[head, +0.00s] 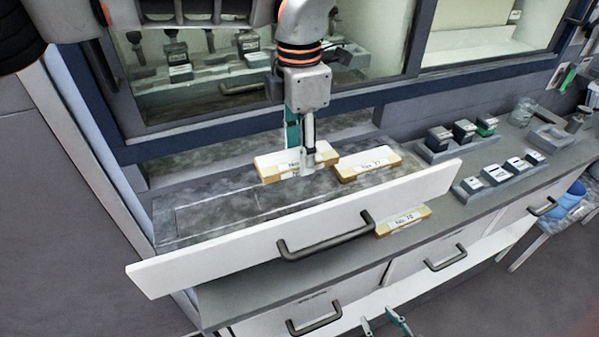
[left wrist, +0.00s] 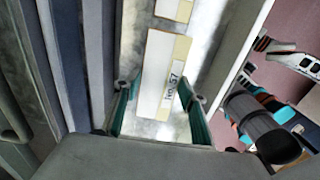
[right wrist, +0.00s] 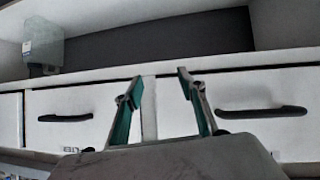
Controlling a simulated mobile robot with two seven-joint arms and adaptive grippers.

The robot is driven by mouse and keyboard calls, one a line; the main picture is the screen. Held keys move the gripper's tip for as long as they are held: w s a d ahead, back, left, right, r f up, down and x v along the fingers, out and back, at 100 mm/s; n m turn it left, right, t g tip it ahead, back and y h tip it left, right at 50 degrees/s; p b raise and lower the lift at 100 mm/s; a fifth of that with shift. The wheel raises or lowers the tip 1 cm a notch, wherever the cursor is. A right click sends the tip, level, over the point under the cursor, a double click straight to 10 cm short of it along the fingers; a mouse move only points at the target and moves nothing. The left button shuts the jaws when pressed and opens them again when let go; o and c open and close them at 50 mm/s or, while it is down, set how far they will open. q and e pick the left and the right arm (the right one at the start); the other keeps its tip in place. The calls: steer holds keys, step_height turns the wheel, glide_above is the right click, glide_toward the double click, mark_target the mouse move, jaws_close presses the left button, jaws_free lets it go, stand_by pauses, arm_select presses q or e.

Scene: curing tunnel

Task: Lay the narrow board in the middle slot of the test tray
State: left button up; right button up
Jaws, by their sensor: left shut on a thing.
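The test tray (head: 215,210) is a grey mottled slab with outlined slots behind a white front panel with a dark handle. My left gripper (head: 300,160) reaches down over it and is shut on a pale, yellow-edged board (head: 270,166).
Another labelled board (head: 403,222) lies on the counter in front of the white panel. Dark blocks in holders (head: 465,135) and a glass beaker (head: 522,112) stand to the right. Windowed cabinets rise behind. Drawers with dark handles (head: 446,259) are below the counter.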

mark_target(299, 186)
arm_select(q)
steer(key=shift+f, duration=3.05)
steer(key=shift+f, duration=0.1)
steer(key=o, duration=1.1)
steer(key=shift+o, duration=0.2)
step_height(299, 186, up, 12)
steer(key=shift+r, duration=0.15)
